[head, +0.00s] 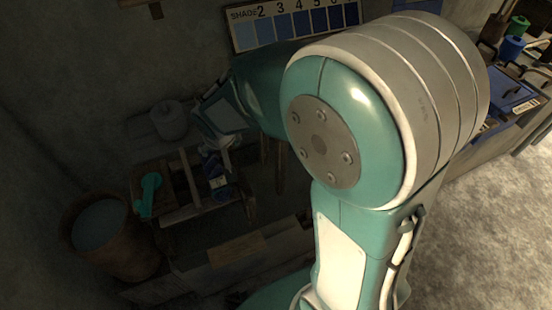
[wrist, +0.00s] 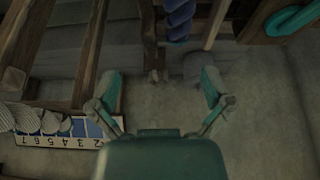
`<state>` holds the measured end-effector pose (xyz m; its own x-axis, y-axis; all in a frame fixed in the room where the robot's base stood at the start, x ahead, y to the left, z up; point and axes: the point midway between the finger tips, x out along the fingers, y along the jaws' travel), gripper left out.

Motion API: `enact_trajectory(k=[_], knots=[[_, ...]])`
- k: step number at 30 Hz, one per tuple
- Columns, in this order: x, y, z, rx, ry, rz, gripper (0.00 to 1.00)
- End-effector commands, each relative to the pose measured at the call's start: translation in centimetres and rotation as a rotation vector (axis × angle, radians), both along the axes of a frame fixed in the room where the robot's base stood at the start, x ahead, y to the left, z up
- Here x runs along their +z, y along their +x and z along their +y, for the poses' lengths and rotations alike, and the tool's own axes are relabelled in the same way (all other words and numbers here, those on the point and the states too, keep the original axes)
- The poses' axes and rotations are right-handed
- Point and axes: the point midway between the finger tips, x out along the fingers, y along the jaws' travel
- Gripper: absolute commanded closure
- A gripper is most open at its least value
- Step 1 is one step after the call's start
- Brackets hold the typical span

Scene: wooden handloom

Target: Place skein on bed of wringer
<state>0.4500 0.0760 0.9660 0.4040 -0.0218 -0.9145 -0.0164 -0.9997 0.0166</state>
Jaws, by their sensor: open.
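The blue twisted skein (head: 219,186) lies on the wooden frame of the wringer (head: 181,215), just below my gripper (head: 216,158) in the head view. In the wrist view the skein (wrist: 179,18) is at the top edge, partly cut off, beyond the fingertips. My gripper (wrist: 161,85) is open there, with nothing between its fingers, and apart from the skein. A teal crank (head: 148,192) stands at the wringer's left side and shows in the wrist view's top right corner (wrist: 298,18). How the skein rests on the bed is hard to see in the dark.
A brown tub with bluish liquid (head: 98,225) stands left of the wringer. A pale rounded vessel (head: 169,120) is behind it. A blue shade card (head: 297,22) hangs on the wall. My own arm hides much of the middle.

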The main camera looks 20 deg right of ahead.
Motion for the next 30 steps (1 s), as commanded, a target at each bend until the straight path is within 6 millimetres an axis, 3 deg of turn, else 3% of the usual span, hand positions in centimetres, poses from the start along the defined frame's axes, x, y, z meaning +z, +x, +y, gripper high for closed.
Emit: enact_trajectory(k=[1, 6, 15, 22, 30], knots=[[1.9, -0.9, -1.0, -0.011, 0.000, -0.015, 0.00], [6.6, -4.9, -3.6, -0.022, -0.008, -0.031, 0.00], [12.1, -13.4, -6.6, -0.017, -0.001, -0.057, 0.00], [13.7, -18.8, -7.4, 0.008, 0.012, -0.074, 0.00], [13.8, -19.9, -7.4, 0.018, 0.014, -0.073, 0.00]])
